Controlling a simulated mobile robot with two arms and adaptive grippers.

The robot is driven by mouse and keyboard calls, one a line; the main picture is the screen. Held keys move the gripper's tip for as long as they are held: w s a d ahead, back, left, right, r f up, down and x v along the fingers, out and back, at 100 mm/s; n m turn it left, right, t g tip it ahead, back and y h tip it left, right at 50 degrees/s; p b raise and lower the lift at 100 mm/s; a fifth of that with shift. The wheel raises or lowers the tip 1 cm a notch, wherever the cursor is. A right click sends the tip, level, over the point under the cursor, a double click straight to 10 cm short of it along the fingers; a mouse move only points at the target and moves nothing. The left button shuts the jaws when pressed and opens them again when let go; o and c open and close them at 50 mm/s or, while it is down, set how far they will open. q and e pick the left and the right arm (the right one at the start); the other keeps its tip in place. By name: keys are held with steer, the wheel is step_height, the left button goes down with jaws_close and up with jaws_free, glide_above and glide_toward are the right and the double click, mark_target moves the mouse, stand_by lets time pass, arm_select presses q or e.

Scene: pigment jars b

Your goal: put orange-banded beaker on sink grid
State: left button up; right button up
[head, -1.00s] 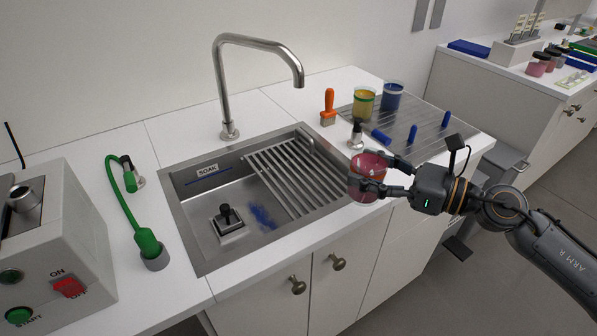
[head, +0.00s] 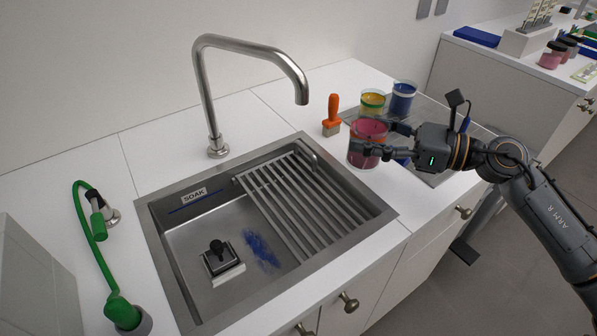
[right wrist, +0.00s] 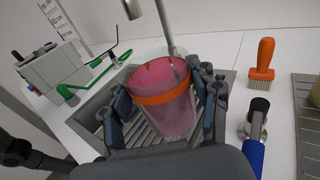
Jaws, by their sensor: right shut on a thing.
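The orange-banded beaker (right wrist: 161,98) holds pink contents and has an orange band around it in the right wrist view. In the head view the beaker (head: 366,139) is upright at the right side of the sink, partly hidden by fingers. My right gripper (head: 366,150) is shut on it, with fingers on both sides in the right wrist view (right wrist: 163,108). The sink grid (head: 302,203) is a slatted metal rack over the right part of the sink, empty. It lies to the left of the held beaker in the head view. My left gripper is not in view.
The tall faucet (head: 205,95) arches over the back of the sink (head: 160,245). An orange-handled brush (head: 333,113) stands behind the beaker. A yellow beaker (head: 372,103) and a blue beaker (head: 402,98) stand at the back right. A green hose (head: 90,240) is at left.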

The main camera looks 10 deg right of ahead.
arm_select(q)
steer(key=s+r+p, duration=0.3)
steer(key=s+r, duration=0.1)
arm_select(e)
steer(key=w+a+f+b, duration=0.1)
steer(key=a+f, duration=0.2)
steer(key=f, duration=0.1)
steer(key=w+a+f+b, duration=0.2)
steer(key=a+f, duration=0.2)
steer(key=w+a+f+b, duration=0.1)
steer(key=w+a+f, duration=0.1)
steer(key=a+f, duration=0.1)
steer(key=shift+a+f, duration=0.4)
steer(key=shift+a, duration=0.25)
steer(key=shift+f, duration=0.15)
steer(key=shift+s+b, duration=0.1)
steer(key=shift+b, duration=0.3)
steer(key=o, duration=1.3)
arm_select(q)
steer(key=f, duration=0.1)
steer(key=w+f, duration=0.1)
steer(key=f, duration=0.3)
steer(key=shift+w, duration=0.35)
